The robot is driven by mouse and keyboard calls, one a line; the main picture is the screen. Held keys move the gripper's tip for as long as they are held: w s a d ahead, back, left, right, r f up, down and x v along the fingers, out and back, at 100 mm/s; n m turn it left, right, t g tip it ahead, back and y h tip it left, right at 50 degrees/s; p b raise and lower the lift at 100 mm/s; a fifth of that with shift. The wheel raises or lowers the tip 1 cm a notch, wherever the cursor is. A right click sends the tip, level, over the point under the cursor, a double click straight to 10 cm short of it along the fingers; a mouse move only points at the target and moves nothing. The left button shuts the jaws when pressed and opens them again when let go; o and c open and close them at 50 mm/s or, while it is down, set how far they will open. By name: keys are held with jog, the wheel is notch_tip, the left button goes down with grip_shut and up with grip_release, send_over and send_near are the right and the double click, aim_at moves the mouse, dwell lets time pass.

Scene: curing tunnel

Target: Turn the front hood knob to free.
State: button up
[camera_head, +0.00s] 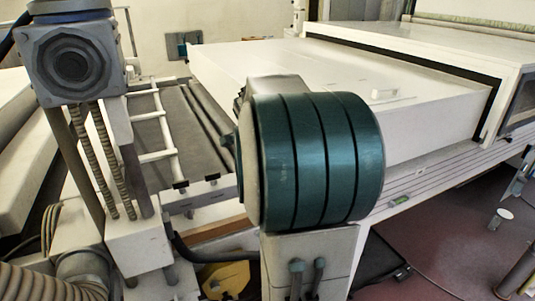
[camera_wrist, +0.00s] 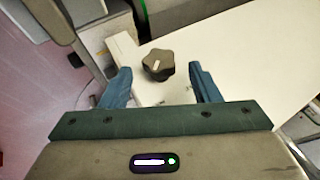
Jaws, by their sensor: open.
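My gripper (camera_wrist: 160,74) is open, with one blue finger to the left of the knob and the other to the right. Gaps show on both sides, and I cannot tell how far the fingertips are from the panel. In the head view a large white hood (camera_head: 290,75) shows, but neither the knob nor my gripper can be made out.
In the head view, a dark belt bed with white rails (camera_head: 156,120) lies left of the hood. A white tunnel housing (camera_head: 440,45) stands at the right. A yellow object (camera_head: 228,276) is low in front. Reddish floor (camera_head: 455,235) lies open at the lower right.

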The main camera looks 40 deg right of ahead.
jog(key=shift+x, duration=1)
jog(key=c, duration=1)
